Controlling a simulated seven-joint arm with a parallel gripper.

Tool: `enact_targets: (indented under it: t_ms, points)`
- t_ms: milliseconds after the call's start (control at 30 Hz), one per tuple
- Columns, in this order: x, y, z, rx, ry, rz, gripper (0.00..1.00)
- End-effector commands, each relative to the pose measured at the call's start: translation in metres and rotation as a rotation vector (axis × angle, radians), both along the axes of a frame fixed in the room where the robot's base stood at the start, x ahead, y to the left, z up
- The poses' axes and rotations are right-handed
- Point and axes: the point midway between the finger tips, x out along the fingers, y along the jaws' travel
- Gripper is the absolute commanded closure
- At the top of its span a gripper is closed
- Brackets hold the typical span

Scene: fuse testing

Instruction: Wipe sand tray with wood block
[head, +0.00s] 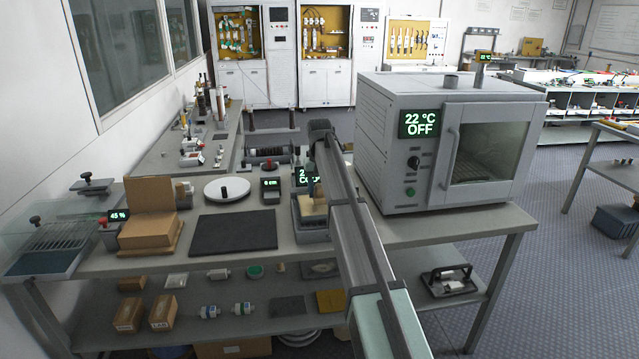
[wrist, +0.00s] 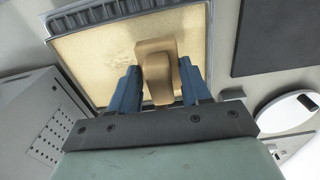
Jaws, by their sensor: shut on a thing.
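The wood block (wrist: 155,47) is light brown with a knob-like grip, and my gripper (wrist: 159,68) has its blue fingers shut on either side of it. The sand tray (wrist: 212,45) is a shallow grey tray of pale tan sand. The block is over the sand near the tray's near side in the wrist view; I cannot tell whether it touches the sand. In the head view the tray (head: 313,236) stands on the bench left of the oven, partly hidden by my arm, with a bit of the block showing above it.
A grey oven (head: 400,165) reading 22 °C OFF stands close to the right. A dark mat (head: 235,232), a white round plate (head: 215,190) and a cardboard box (head: 150,235) lie to the left. A small display unit (head: 271,189) stands behind the mat.

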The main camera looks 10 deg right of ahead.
Motion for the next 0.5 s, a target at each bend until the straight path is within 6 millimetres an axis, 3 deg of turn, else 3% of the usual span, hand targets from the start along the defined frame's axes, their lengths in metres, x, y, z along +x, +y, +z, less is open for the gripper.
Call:
enact_targets:
  t_ms: [267,300,500]
  points:
    - [-0.001,0.000,-0.032,0.000,0.002,0.000,0.86]
    - [0.000,-0.006,-0.028,0.000,-0.001,-0.001,0.91]
    - [0.000,-0.024,-0.032,0.000,0.000,-0.002,0.91]
